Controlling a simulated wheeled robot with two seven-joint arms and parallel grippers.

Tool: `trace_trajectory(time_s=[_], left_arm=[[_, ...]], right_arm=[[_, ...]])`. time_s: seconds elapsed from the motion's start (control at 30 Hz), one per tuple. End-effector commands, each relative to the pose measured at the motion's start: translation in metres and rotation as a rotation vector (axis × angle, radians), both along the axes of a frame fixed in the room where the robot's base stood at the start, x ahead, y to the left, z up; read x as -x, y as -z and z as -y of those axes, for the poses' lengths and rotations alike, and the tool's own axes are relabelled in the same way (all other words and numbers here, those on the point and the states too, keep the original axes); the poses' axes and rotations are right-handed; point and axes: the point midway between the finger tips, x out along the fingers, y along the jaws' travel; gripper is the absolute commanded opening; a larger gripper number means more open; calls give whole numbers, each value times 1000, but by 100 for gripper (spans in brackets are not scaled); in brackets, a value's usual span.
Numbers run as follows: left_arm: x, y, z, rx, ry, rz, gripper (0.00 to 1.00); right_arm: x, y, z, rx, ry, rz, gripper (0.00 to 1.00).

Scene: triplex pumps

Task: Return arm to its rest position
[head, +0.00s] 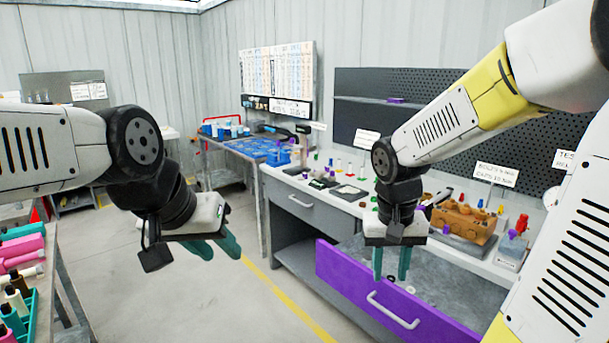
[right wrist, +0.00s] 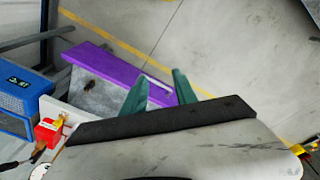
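My right arm reaches in from the right in the head view. My right gripper (head: 391,277) points down above the open purple-fronted drawer (head: 345,289), its two teal fingers apart with nothing between them. In the right wrist view its fingers (right wrist: 162,82) are also spread and empty, with the purple drawer front (right wrist: 98,62) behind them. My left gripper (head: 218,250) hangs over the open floor at the left, fingers apart and empty. Small dark and pale rings lie in the drawer near the right gripper; the gripper hides part of the drawer.
The workbench (head: 300,190) above the drawer carries several small parts and an orange-brown pump block (head: 465,222). A blue-topped cart (head: 255,147) stands behind. A side table with pink and teal items (head: 22,250) is at the left. The floor between is clear.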

Motion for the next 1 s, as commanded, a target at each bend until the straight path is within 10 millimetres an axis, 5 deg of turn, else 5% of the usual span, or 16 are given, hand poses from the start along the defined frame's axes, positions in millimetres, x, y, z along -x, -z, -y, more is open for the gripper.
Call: trace_trajectory(time_s=[0.2,0.4,1.0], left_arm=[[0,0,0,0,0,0,36],[0,0,0,0,0,0,36],[0,0,0,0,0,0,36]], right_arm=[[36,-58,-13,-147,-71,214,34],[63,-90,-24,-208,-135,377,34],[73,-101,-30,-223,-167,446,34]])
